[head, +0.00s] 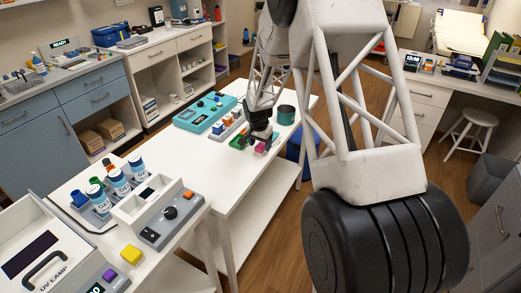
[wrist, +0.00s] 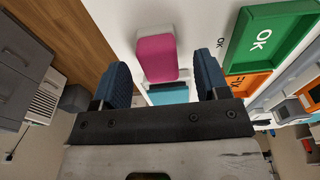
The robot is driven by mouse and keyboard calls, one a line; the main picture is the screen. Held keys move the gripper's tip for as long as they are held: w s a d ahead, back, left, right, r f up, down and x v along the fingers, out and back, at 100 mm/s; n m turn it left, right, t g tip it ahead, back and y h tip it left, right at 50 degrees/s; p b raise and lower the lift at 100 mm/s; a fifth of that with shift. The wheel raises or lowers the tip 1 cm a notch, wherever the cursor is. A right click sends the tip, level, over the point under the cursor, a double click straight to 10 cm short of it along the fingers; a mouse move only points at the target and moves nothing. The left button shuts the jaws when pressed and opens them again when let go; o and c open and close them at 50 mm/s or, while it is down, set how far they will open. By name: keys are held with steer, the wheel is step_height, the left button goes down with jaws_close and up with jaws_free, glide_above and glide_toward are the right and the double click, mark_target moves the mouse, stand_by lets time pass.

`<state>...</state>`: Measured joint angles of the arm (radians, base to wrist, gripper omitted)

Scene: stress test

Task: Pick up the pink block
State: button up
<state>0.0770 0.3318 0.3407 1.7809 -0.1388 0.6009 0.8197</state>
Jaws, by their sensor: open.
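The pink block (head: 260,147) is on the white table (head: 235,175), below my gripper (head: 260,137) in the head view. In the wrist view the pink block (wrist: 155,58) lies lengthwise in line with the gap between the two blue fingers of my gripper (wrist: 160,63). The fingers are apart, one on each side of the block, with a gap on both sides. I cannot tell whether the fingertips are level with the block or still above it. My arm hides part of the table in the head view.
A green tray marked OK (wrist: 268,42) and an orange tray (wrist: 245,83) lie right of the block in the wrist view. A teal device (head: 205,113) and a dark teal cup (head: 286,115) stand on the same table. The near part of the table is clear.

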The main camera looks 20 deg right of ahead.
steer(key=shift+d+f, duration=0.1)
steer(key=shift+f, duration=0.8)
steer(key=shift+c, duration=0.5)
steer(key=c, duration=0.9)
steer(key=shift+r, duration=0.15)
steer(key=shift+w+r, duration=0.1)
steer(key=shift+r, duration=0.65)
step_height(320, 180, up, 2)
steer(key=s+a+r, duration=0.1)
steer(key=s, duration=1.5)
steer(key=shift+a+r, duration=0.15)
steer(key=shift+a, duration=0.1)
